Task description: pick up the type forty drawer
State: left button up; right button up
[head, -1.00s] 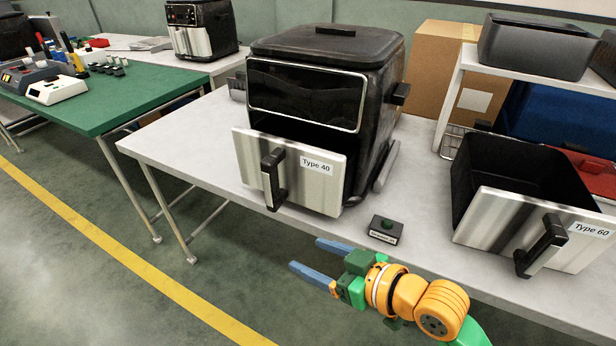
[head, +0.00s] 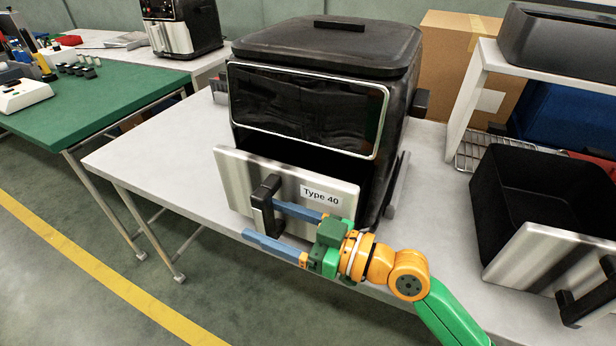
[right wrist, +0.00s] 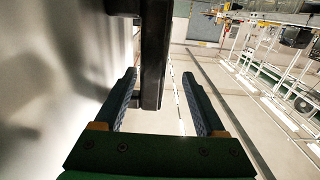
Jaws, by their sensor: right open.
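The Type 40 drawer (head: 233,179) has a brushed steel front, a white "Type 40" label and a black upright handle (head: 264,205). It sits partly pulled out and tilted at the front of the black fryer (head: 310,110). My right gripper (head: 258,222) is open at the handle, one blue finger on each side in the head view. In the right wrist view the handle (right wrist: 153,60) reaches down between the fingertips (right wrist: 157,85), with gaps visible beside it. My left gripper is not in view.
Another drawer (head: 545,255), steel-fronted with a black basin, stands at the right of the white table (head: 150,150). A white shelf (head: 545,70) and a cardboard box (head: 450,65) stand behind. A green table (head: 100,105) is at the left.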

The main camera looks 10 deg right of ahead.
aim_at(253, 215)
jog(key=p+x, duration=0.1)
jog(key=x, duration=0.3)
jog(key=shift+a+r, duration=0.1)
jog(key=shift+a, duration=0.3)
jog(key=shift+d, duration=0.1)
grip_shut()
jog(key=shift+w+r, duration=0.1)
dwell(0.7)
